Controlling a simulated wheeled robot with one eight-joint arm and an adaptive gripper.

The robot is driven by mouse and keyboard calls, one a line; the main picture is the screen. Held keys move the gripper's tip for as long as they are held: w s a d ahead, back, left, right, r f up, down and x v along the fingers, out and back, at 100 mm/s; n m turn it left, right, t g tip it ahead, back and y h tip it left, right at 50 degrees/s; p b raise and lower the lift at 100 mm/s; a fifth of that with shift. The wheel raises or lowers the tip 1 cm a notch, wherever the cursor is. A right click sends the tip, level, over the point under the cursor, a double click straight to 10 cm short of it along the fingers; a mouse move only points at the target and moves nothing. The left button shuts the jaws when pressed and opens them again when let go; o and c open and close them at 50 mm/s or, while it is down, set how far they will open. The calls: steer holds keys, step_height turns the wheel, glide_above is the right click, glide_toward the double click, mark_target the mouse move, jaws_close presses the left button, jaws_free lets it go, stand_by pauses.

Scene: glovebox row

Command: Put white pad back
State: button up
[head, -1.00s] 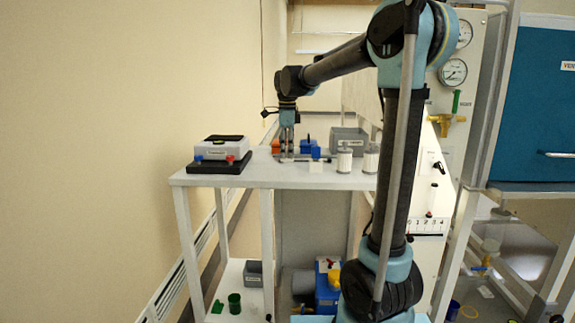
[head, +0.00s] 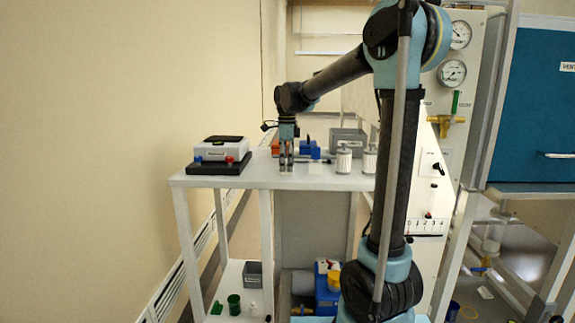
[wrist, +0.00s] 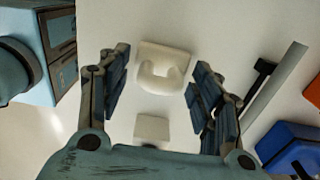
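My gripper (head: 286,166) hangs pointing down over the white tabletop, its fingers apart and empty. In the wrist view, my gripper (wrist: 160,115) has a clear gap between its fingers. A white pad-like piece with a U-shaped hollow (wrist: 163,68) lies on the surface beyond the gap, touched by neither finger. A smaller plain white block (wrist: 152,129) lies closer to the gripper's body, its lower part hidden. In the head view, a white block (head: 316,168) stands right of the fingers. I cannot tell which piece is the white pad.
A balance-like box on a black base (head: 219,160) stands at the table's left. White-grey cylinders (head: 343,160) and a grey box (head: 347,140) stand to the right. Blue (wrist: 288,146) and orange (wrist: 314,92) items and a bar (wrist: 275,84) lie beside the gripper.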

step_height(320, 180, up, 12)
steer(key=s+d+f+n+t, duration=0.1)
steer(key=s+d+f+n, duration=0.85)
steer(key=s+d, duration=0.55)
steer(key=s+d+f+n, duration=0.3)
steer(key=s+f+n, duration=0.1)
steer(key=s+f, duration=0.4)
steer(key=s+d+f+n+t, duration=0.1)
steer(key=s+d+f+n, duration=0.2)
steer(key=s+f, duration=0.6)
step_height(320, 180, down, 4)
steer(key=shift+d+r+n, duration=0.25)
steer(key=shift+d+n, duration=0.05)
steer(key=shift+n, duration=0.75)
steer(key=shift+w, duration=0.1)
